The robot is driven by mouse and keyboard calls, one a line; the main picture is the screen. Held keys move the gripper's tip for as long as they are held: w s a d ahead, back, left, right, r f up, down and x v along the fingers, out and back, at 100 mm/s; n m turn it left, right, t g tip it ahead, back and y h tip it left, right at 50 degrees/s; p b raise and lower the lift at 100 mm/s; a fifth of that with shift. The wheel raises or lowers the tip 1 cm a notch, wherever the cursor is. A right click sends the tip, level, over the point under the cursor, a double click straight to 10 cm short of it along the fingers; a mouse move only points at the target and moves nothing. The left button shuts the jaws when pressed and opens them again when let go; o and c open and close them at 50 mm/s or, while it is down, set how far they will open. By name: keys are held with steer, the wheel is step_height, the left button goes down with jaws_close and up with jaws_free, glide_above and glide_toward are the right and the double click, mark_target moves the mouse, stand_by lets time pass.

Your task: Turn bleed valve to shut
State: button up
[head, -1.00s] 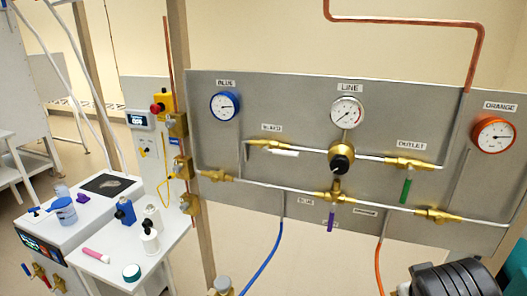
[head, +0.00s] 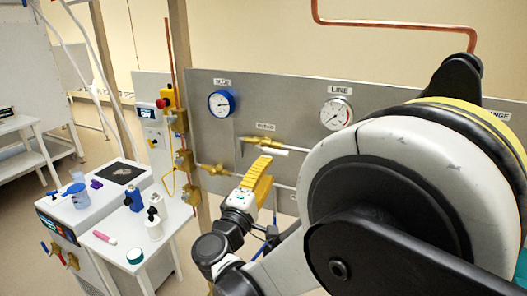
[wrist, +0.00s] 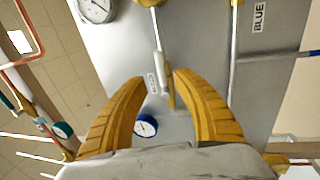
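The bleed valve (head: 262,142) is a brass fitting on the grey panel under the BLEED label (head: 266,126). Its white handle (head: 275,151) lies roughly along the pipe. In the wrist view the white handle (wrist: 160,65) and brass body (wrist: 171,88) show in line with the gap between the fingertips. My gripper (head: 264,160) has yellow fingers and is just below the valve in the head view. In the wrist view my gripper (wrist: 160,76) is open, with nothing visibly held. Whether a finger touches the handle cannot be told.
The blue gauge (head: 221,103) is left of the valve and the LINE gauge (head: 336,113) is right. My arm hides the panel's right part. A white bench (head: 170,225) with bottles stands at the left. A copper pipe (head: 400,22) runs above the panel.

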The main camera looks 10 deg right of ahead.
mark_target(278, 152)
steer(key=x, duration=0.8)
steer(key=shift+w+d+b, duration=0.1)
steer(key=shift+d+b, duration=0.05)
steer(key=shift+b, duration=0.25)
jaws_close()
